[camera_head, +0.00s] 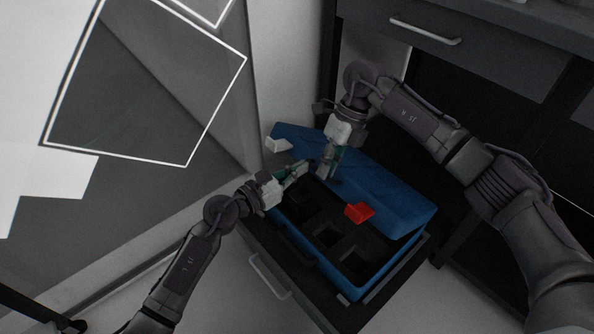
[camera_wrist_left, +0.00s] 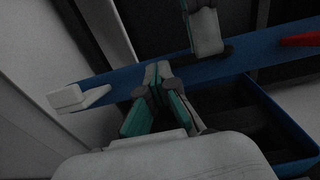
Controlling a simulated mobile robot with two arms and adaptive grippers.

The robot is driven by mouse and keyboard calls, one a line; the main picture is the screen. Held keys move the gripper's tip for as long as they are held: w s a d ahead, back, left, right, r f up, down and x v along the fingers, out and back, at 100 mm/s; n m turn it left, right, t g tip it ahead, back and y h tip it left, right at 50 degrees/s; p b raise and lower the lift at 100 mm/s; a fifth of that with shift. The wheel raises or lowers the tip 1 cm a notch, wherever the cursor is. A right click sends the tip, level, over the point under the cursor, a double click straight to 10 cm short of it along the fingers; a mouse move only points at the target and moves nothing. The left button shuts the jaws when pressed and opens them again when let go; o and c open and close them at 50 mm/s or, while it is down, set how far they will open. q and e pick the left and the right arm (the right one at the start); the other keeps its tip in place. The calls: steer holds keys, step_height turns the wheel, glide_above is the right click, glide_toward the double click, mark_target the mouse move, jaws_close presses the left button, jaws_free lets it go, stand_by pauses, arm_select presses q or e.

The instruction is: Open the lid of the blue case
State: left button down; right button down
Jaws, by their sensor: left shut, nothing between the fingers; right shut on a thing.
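The blue case (camera_head: 332,278) stands on a dark cabinet, and its black inside with square compartments shows. Its blue lid (camera_head: 400,205) is partly raised, tilted over the back part of the case. The lid (camera_wrist_left: 110,86) also crosses the left wrist view. The lid's front edge carries a red latch (camera_head: 359,212) and a white latch (camera_head: 278,145). My right gripper (camera_head: 327,174) is shut on the lid at the middle of this edge; the exact grip is hard to see. My left gripper (camera_head: 304,166) is shut and empty, its tips close to the lid's edge; contact is unclear.
The cabinet (camera_head: 270,275) under the case has a drawer handle at its front. A dark desk with a drawer (camera_head: 455,50) stands behind and to the right. A pale wall (camera_head: 285,70) is close behind the case on the left. Open floor lies in front.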

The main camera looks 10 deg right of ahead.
steer(key=c, duration=1.2)
jaws_free()
steer(key=shift+s+a+f, duration=0.25)
steer(key=shift+s+a, duration=0.05)
steer(key=shift+a, duration=0.2)
steer(key=shift+c, duration=0.2)
arm_select(q)
steer(key=shift+d+r, duration=0.25)
steer(key=shift+r, duration=0.3)
arm_select(e)
steer(key=shift+o, duration=0.2)
steer(key=shift+d+r, duration=0.1)
